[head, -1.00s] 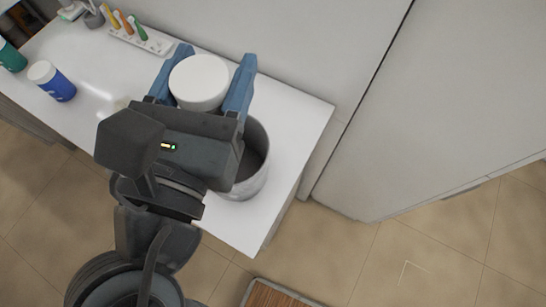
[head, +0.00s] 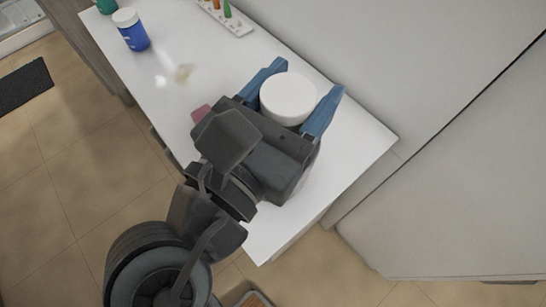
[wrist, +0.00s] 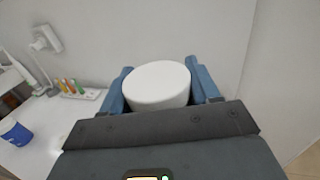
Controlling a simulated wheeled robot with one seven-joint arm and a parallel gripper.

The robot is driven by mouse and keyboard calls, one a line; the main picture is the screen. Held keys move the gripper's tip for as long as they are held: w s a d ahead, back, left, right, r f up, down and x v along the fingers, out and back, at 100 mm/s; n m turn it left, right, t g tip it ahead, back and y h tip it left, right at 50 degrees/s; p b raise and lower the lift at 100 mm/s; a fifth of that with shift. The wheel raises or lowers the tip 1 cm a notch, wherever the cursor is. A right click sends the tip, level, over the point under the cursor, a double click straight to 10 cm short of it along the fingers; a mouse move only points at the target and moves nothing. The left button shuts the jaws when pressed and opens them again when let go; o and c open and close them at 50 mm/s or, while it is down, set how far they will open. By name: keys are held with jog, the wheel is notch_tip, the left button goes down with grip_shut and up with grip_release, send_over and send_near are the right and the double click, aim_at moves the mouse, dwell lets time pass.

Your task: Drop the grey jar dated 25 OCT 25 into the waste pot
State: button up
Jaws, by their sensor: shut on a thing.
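My gripper (head: 301,103) is shut on a jar with a round white lid (head: 288,98), held between its two blue fingers above the right end of the white counter. The same lid (wrist: 158,85) fills the space between the fingers in the wrist view. The jar's body and any date on it are hidden, so I cannot read a label or tell its body colour. The waste pot does not show now; it is probably hidden beneath my gripper and arm.
A blue jar with a white lid (head: 131,30) stands on the counter (head: 345,150) at upper left, beside a green item (head: 105,6). A white rack (head: 228,18) with coloured sticks stands along the wall. A small pink thing (head: 200,113) shows beside my arm.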

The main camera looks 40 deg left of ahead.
jog(key=o, duration=1.2)
jog(key=shift+s, duration=0.1)
jog(key=v, duration=0.7)
jog(key=shift+s+b, duration=0.15)
jog(key=shift+b, duration=0.15)
jog(key=shift+s, duration=0.2)
jog(key=shift+d, duration=0.1)
